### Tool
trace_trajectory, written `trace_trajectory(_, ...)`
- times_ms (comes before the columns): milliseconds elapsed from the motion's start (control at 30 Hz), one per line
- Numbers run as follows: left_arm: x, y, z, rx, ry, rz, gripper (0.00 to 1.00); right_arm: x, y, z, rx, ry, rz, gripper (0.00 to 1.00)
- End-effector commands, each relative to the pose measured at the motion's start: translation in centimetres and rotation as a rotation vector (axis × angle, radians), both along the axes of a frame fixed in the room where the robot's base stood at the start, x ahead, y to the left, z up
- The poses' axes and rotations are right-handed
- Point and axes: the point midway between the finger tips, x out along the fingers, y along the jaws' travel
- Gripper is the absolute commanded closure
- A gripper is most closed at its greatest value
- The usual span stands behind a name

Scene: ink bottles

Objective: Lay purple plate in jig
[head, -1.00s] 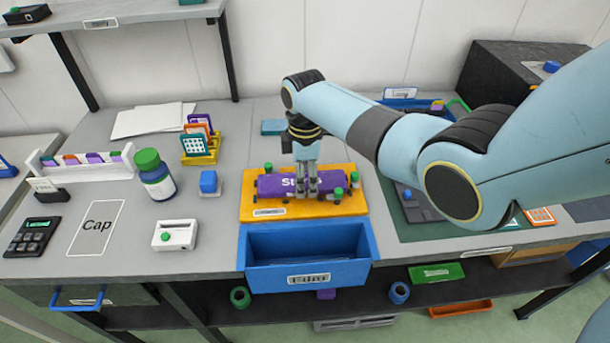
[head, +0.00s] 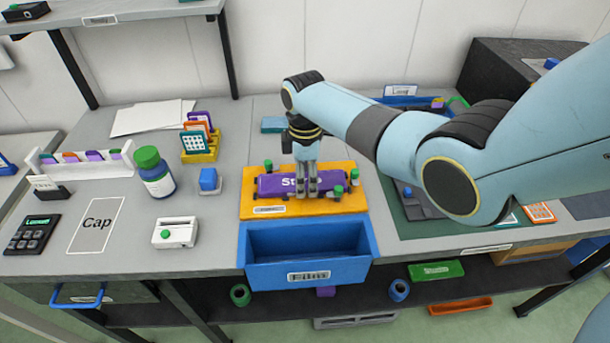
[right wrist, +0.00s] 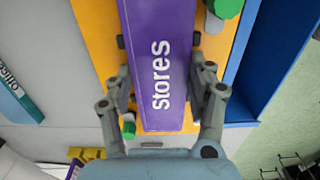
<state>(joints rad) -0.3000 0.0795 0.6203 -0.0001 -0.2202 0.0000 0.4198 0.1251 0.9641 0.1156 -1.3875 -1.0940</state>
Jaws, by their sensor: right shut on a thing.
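The purple plate (head: 276,185), with white lettering, lies in the orange jig (head: 262,203) or just above it; I cannot tell which. In the right wrist view the plate (right wrist: 152,50) reads "stores" and runs lengthwise over the orange jig (right wrist: 95,30). Green-topped clamps (head: 338,191) stand around the jig. My right gripper (head: 307,192) is over the middle of the plate, pointing down and shut on it. In the right wrist view its fingers (right wrist: 163,90) are on either side of the plate. My left gripper is not in view.
An open blue bin (head: 306,268) labelled "Film" sits in front of the jig. Left of it are a blue block (head: 208,181), a white device with a green button (head: 175,232) and a green-capped bottle (head: 154,175). A dark green mat (head: 405,225) lies right.

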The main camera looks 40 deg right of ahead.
Motion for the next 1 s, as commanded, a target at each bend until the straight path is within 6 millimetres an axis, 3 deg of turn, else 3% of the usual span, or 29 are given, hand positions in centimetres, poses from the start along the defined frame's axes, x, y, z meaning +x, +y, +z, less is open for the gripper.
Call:
trace_trajectory(133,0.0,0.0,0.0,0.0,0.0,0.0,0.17,0.05,0.0,0.04,0.0,-0.001,0.0,0.84)
trace_trajectory(167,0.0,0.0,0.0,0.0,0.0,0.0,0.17,0.05,0.0,0.04,0.0,-0.001,0.0,0.41)
trace_trajectory(333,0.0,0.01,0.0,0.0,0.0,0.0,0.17,0.04,0.0,0.03,0.0,-0.001,0.0,0.18)
trace_trajectory(533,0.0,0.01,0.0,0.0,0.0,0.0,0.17,0.01,0.0,0.02,0.0,0.0,0.0,0.17)
trace_trajectory(700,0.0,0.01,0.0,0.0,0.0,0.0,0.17,-0.01,0.0,-0.01,0.0,0.0,0.0,0.0)
trace_trajectory(1000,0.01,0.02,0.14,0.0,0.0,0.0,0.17,0.0,0.0,0.14,0.0,0.0,0.0,0.0)
